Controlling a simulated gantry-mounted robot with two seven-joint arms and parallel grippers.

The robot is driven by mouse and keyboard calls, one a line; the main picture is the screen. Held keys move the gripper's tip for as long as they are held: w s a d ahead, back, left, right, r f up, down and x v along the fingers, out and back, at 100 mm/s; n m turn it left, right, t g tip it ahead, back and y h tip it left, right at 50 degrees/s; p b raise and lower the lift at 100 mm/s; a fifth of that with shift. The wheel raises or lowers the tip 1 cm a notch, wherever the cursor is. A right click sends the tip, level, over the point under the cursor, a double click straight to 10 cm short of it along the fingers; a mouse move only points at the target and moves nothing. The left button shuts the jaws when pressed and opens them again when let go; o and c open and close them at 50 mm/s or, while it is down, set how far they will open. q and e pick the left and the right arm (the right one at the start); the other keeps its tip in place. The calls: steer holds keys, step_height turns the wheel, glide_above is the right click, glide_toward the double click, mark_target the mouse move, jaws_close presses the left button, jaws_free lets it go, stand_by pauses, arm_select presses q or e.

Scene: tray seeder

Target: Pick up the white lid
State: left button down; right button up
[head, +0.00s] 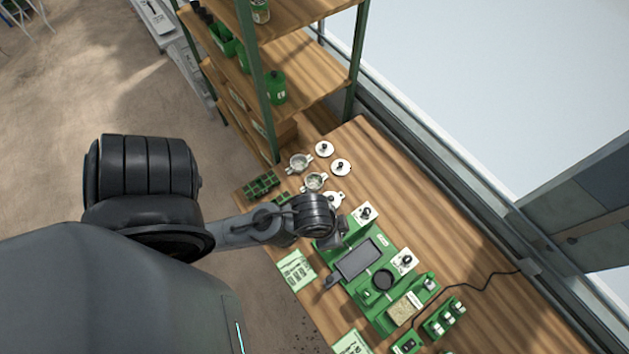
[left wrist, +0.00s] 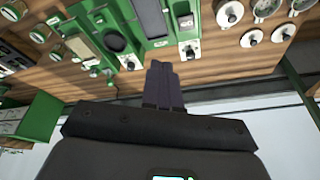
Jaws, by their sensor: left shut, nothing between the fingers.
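Round white lids with dark knobs lie on the wooden bench: one (head: 324,149) at the back, one (head: 340,167) beside it, and a white round piece (head: 333,199) partly hidden by my left wrist. Lids also show at the upper right of the left wrist view, one (left wrist: 251,37) and another (left wrist: 283,32). My left gripper (left wrist: 163,72) is shut and empty, above the bench and apart from the lids. In the head view my left gripper (head: 332,238) is over the back end of the green seeder, mostly hidden by the wrist. My right gripper is not in view.
Two metal pots, one (head: 300,162) and another (head: 315,181), stand beside the lids. The green tray seeder (head: 345,289) fills the middle of the bench. A wooden shelf (head: 305,65) rises at the back left. The bench's right side is mostly clear, with a black cable (head: 480,290).

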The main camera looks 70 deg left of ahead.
arm_select(q)
steer(key=c, duration=1.8)
jaws_free()
steer(key=o, duration=1.8)
